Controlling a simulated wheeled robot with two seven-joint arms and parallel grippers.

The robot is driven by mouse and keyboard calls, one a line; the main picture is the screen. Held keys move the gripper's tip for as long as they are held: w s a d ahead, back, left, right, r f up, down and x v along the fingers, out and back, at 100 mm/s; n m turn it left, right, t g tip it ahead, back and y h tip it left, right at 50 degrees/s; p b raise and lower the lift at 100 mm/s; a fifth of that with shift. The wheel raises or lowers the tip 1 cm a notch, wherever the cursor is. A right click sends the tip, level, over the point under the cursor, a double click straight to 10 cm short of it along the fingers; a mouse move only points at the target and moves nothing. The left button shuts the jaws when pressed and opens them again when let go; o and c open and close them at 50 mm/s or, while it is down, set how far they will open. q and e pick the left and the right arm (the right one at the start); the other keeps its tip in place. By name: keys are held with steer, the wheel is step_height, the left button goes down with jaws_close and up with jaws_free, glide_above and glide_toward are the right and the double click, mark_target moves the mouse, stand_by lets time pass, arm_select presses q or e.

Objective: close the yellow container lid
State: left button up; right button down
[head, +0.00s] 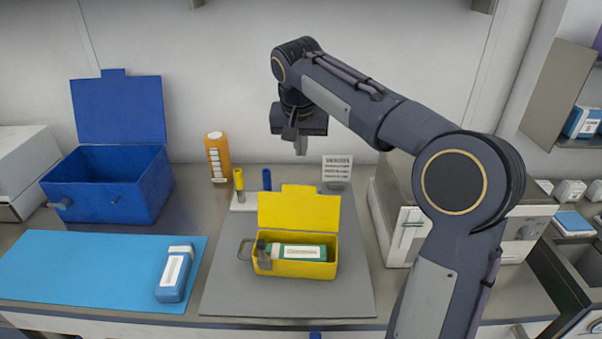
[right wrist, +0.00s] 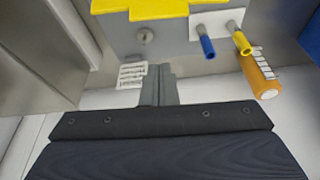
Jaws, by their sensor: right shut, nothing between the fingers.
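The yellow container (head: 292,268) stands on a grey mat on the table, with its yellow lid (head: 299,212) open and standing upright at the back. A green bottle with a white label (head: 298,252) lies inside it. My right gripper (head: 301,147) is shut and empty, above and behind the lid, pointing down. In the right wrist view the shut fingers (right wrist: 158,84) show below the yellow lid's edge (right wrist: 150,10), apart from it. My left gripper is not in view.
A blue box (head: 105,190) with its lid open stands at left. A blue bottle (head: 174,275) lies on a blue mat (head: 80,268). An orange bottle (head: 218,158), two small tubes and a sign (head: 337,167) stand behind the container. A grey machine (head: 398,225) is at right.

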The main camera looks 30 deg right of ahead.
glide_above(298, 207)
steer(key=w+d, duration=0.4)
steer(key=w, duration=0.1)
step_height(298, 207, down, 10)
steer(key=s+a+r, duration=0.2)
steer(key=shift+s+p, duration=0.4)
